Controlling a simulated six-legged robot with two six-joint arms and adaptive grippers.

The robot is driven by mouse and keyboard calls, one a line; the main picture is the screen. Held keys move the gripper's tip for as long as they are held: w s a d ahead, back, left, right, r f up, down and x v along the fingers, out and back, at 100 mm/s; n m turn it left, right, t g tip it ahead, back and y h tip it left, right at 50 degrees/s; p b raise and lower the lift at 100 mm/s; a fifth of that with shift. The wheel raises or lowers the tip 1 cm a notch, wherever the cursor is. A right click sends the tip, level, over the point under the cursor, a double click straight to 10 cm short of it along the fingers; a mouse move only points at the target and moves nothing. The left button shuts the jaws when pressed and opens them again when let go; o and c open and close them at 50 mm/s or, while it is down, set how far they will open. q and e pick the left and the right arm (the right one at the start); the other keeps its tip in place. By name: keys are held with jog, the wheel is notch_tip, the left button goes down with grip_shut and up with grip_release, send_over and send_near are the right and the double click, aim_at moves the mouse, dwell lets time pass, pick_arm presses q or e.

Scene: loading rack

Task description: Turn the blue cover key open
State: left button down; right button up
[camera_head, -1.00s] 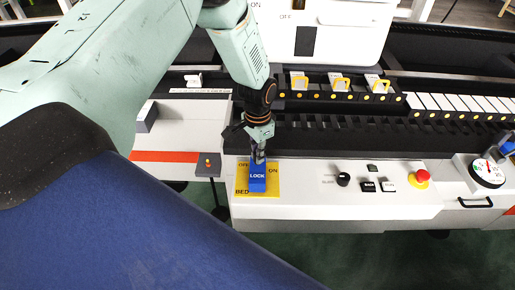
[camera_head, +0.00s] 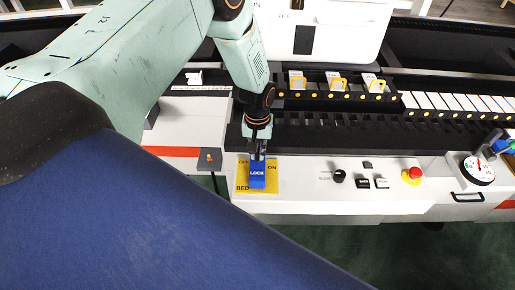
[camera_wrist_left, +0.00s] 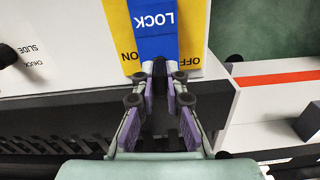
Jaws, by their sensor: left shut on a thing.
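The blue cover key (camera_head: 257,181), marked LOCK, sits on a yellow plate (camera_head: 243,178) with OFF, ON and BED lettering, on the front of the white console. Its long side runs from front to back, between the OFF and ON words. My left gripper (camera_head: 257,156) comes down at its rear end. In the left wrist view the fingers (camera_wrist_left: 160,80) are close together at the near end of the blue key (camera_wrist_left: 155,40), shut on a dark piece there. The exact contact is partly hidden by the fingers. My right gripper is not in view.
A dial gauge (camera_head: 478,170) stands further right. Behind is a dark rack (camera_head: 330,135). A small orange-tipped switch (camera_head: 210,157) is left of the plate.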

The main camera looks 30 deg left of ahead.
pick_arm(q)
jog(key=shift+n, duration=0.6)
jog(key=c, duration=1.4)
grip_release()
jog(key=shift+r, duration=0.1)
notch_tip(320, 180, up, 12)
jog(key=shift+f, duration=0.1)
